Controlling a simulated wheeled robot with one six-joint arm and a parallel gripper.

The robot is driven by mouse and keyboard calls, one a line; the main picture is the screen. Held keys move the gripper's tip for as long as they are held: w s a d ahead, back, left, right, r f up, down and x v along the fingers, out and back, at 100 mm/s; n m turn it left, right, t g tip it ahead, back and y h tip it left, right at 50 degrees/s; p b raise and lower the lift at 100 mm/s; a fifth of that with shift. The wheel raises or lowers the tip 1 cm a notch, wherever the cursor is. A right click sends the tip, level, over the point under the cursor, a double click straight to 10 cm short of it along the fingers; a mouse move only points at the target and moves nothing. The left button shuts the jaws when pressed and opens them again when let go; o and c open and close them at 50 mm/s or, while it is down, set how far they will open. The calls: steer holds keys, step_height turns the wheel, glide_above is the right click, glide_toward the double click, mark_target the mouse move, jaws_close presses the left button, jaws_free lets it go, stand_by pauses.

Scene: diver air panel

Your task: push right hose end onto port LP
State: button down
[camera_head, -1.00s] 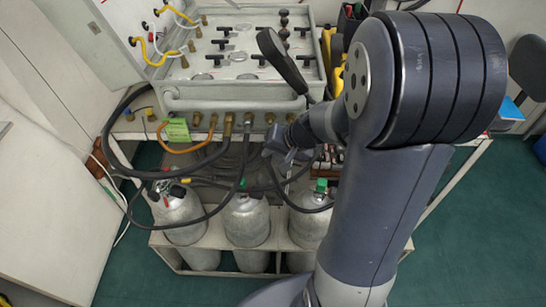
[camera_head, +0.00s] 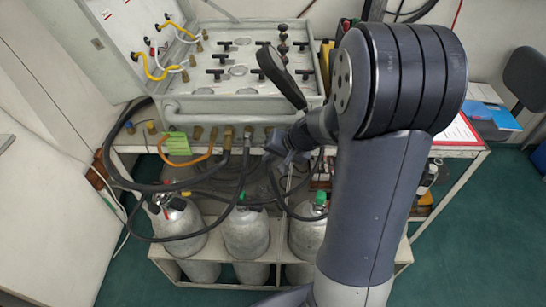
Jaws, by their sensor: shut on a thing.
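The grey air panel (camera_head: 240,106) stands on the bench, with a row of brass ports along its lower front edge. Black hoses run to two of the ports near the middle (camera_head: 228,136). Port labels are too small to read, so I cannot tell which is LP. My gripper (camera_head: 278,150) is at the right part of the port row, just in front of the panel's lower edge. It is shut on the end of a black hose (camera_head: 277,188), which hangs below it and curves right. The hose tip is hidden by the gripper, and I cannot tell whether it touches a port.
Several grey cylinders (camera_head: 246,232) stand in a rack (camera_head: 222,273) below the bench, with hoses looping over them. An orange hose (camera_head: 190,161) and a green tag (camera_head: 177,144) hang left of my gripper.

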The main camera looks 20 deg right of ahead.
steer(key=shift+w+d, duration=0.3)
steer(key=shift+w, duration=0.6)
stand_by(0.4)
steer(key=shift+w+d+r, duration=0.15)
steer(key=shift+w, duration=0.15)
steer(key=c, duration=1.6)
jaws_free()
steer(key=shift+w, duration=0.1)
steer(key=o, duration=0.3)
steer(key=v, duration=1)
steer(key=shift+s+r, duration=0.2)
steer(key=shift+s, duration=0.1)
steer(key=shift+d, duration=0.1)
